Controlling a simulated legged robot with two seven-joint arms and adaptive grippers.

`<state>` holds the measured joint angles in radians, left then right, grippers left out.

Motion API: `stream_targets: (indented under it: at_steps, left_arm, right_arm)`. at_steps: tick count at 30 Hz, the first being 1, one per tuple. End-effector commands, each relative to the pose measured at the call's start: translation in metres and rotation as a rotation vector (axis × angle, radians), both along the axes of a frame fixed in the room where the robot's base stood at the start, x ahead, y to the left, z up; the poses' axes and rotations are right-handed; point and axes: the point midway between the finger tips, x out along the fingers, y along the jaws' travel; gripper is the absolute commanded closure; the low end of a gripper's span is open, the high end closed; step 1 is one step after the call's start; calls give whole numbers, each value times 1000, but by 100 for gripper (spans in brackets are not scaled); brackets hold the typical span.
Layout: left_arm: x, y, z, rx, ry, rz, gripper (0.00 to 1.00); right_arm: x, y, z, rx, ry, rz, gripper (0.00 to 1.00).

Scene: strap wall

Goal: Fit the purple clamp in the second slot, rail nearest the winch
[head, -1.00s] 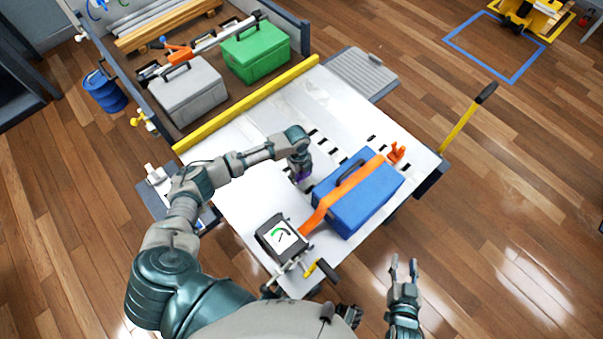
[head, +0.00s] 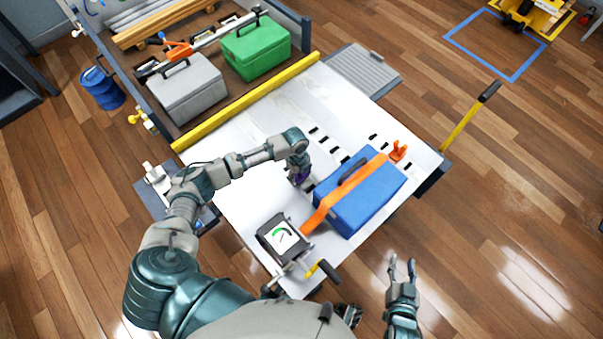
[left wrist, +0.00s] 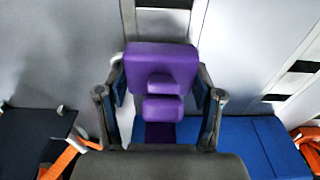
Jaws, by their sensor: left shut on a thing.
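The purple clamp (left wrist: 160,70) is held between the two fingers of my left gripper (left wrist: 160,105) in the left wrist view. In the head view my left gripper (head: 300,178) is low over the white bed, and only a little of the purple clamp (head: 302,174) shows under it. Dark slots run in rows along the bed; one slot (left wrist: 163,4) lies just beyond the clamp in the wrist view. Whether the clamp touches the rail is hidden. The winch (head: 283,238) sits at the near edge. My right gripper (head: 403,270) is open and empty, off the bed.
A blue case (head: 350,212) under an orange strap (head: 325,205) stands right of my left gripper. The strap ends at an orange hook (head: 398,151). A yellow bar (head: 245,103) crosses the bed. Grey (head: 190,95) and green (head: 258,52) cases stand beyond it.

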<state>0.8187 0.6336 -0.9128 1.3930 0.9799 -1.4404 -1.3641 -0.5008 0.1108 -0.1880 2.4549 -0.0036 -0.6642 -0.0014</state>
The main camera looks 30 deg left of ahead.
Motion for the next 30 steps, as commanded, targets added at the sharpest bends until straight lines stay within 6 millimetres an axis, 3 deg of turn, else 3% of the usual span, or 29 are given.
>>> stream_targets:
  at_steps: [11,12,15,25,30]
  left_arm:
    - [1,-1,-3,3,-2,0,64]
    - [1,-1,-3,2,-2,-1,26]
    - [1,-1,-3,1,-1,-1,4]
    - [0,0,-3,0,0,0,4]
    - [2,1,14,-1,-3,-2,4]
  right_arm:
    - [0,-2,-3,2,2,1,60]
    - [0,-2,-3,2,1,0,60]
    - [0,-1,-2,1,2,1,60]
    - [0,0,-2,1,2,1,60]
    - [0,-1,-2,1,2,1,60]
